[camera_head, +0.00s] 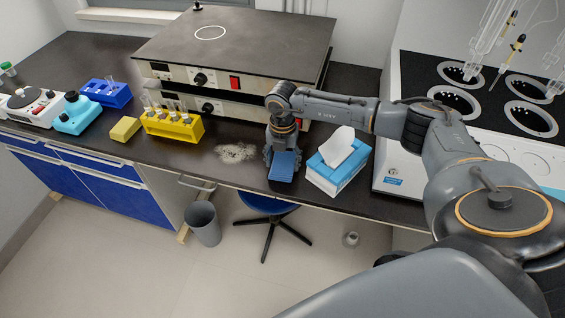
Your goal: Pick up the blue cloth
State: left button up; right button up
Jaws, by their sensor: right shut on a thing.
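The blue cloth (284,167) is a small folded blue piece at the front edge of the dark bench, left of the tissue box. My right gripper (283,151) comes down from above and is shut on the cloth. The fingers hide part of it. I cannot tell whether the cloth still touches the bench top. My left gripper is not in view.
A blue and white tissue box (338,164) stands close on the right. Pale spilled powder (236,153) lies to the left. A yellow tube rack (173,124), a yellow sponge (125,129) and a blue rack (107,92) stand further left. The hotplate unit (230,50) is behind.

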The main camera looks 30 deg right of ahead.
jog(key=shift+r, duration=0.45)
jog(key=s+a+r+b, duration=0.4)
jog(key=s+a+r, duration=0.4)
jog(key=s+r, duration=0.3)
jog(key=shift+s+r, duration=0.25)
jog(key=shift+r, duration=0.1)
